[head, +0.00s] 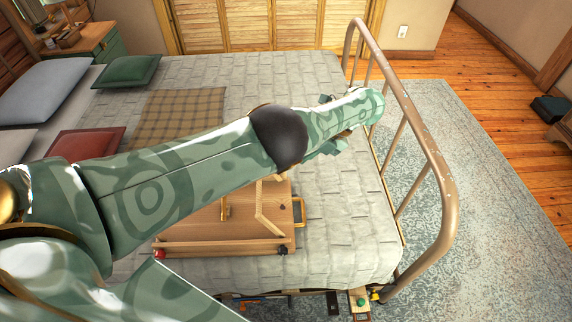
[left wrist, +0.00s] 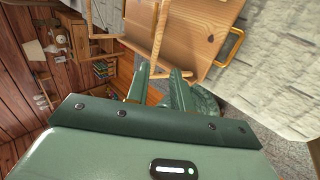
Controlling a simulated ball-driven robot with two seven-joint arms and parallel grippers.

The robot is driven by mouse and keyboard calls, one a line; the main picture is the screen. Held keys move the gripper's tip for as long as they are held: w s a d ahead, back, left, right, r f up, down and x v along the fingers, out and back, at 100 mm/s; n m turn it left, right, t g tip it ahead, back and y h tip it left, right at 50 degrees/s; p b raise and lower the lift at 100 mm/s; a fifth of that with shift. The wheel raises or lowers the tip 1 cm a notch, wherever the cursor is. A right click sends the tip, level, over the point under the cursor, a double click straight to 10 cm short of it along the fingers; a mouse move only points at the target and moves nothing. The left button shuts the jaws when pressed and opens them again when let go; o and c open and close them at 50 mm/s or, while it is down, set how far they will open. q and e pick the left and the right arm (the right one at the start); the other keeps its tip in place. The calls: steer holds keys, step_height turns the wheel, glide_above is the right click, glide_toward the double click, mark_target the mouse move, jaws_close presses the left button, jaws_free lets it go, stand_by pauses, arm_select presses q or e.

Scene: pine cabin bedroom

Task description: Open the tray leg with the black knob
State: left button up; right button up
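The wooden tray (head: 200,222) lies on the bed, partly hidden behind my left arm. A black knob (head: 282,250) is at its near right corner, and a red knob (head: 159,254) is at its near left corner. A wooden bar (head: 220,246) runs along the near edge between them. A wooden leg frame (head: 262,208) shows above the tray, and it also shows in the left wrist view (left wrist: 158,35). My right gripper is not in view.
A yellow handle (head: 301,212) is on the tray's right side. The metal bed rail (head: 437,185) stands right of my left arm. Pillows (head: 45,90) and a plaid cloth (head: 178,115) lie on the bed. Bare bedspread (head: 350,225) lies right of the tray.

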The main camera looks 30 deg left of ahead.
arm_select(q)
steer(key=shift+v, duration=0.8)
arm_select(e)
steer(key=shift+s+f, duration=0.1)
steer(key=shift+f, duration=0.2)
